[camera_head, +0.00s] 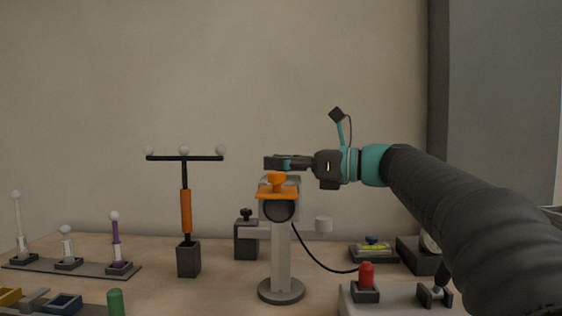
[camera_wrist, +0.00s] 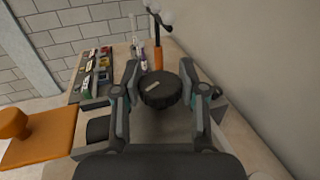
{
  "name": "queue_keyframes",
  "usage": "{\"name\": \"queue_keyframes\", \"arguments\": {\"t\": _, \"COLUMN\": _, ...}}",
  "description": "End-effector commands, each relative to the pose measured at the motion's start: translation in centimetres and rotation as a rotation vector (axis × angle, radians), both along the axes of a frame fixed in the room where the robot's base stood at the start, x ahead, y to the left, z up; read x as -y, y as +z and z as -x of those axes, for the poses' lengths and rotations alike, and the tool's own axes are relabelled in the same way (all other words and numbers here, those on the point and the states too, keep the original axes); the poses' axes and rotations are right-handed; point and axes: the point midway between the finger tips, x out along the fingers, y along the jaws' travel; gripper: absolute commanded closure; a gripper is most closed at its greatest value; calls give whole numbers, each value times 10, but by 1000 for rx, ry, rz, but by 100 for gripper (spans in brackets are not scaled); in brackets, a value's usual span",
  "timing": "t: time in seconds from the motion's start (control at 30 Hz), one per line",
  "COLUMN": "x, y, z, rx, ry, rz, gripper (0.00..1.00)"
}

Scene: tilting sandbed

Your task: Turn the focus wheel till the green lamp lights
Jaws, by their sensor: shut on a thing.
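The focus wheel (camera_wrist: 160,92) is a dark ribbed knob with a pale mark on its face, seen in the wrist view. My gripper (camera_wrist: 161,98) has one finger on each side of it and is shut on it. In the head view my gripper (camera_head: 279,163) reaches in from the right, at the top of an instrument on a grey post (camera_head: 281,262). This instrument has an orange part (camera_head: 277,190) and a dark round front (camera_head: 278,209). The wheel is not clear in the head view. I cannot make out a lit green lamp.
A black T-shaped stand with an orange grip (camera_head: 186,211) is left of the instrument. A red-topped block (camera_head: 366,276) and a green cylinder (camera_head: 115,302) are in front. A rack of white-tipped posts (camera_head: 72,267) stands at left. A dark cable (camera_head: 318,262) runs right.

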Motion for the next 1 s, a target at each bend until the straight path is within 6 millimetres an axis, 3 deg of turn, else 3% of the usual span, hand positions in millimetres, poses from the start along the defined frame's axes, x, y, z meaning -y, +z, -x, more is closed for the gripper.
{"name": "queue_keyframes", "arguments": {"t": 0.4, "x": -1, "y": 0, "z": 1, "rx": -1, "ry": -189, "rz": 1, "gripper": 93}}
{"name": "queue_keyframes", "arguments": {"t": 0.93, "x": 0, "y": 0, "z": 0, "rx": -1, "ry": -214, "rz": 0, "gripper": 93}}
{"name": "queue_keyframes", "arguments": {"t": 0.97, "x": 0, "y": 0, "z": 0, "rx": -1, "ry": -214, "rz": 0, "gripper": 51}}
{"name": "queue_keyframes", "arguments": {"t": 1.0, "x": 0, "y": 0, "z": 0, "rx": -1, "ry": -214, "rz": 0, "gripper": 41}}
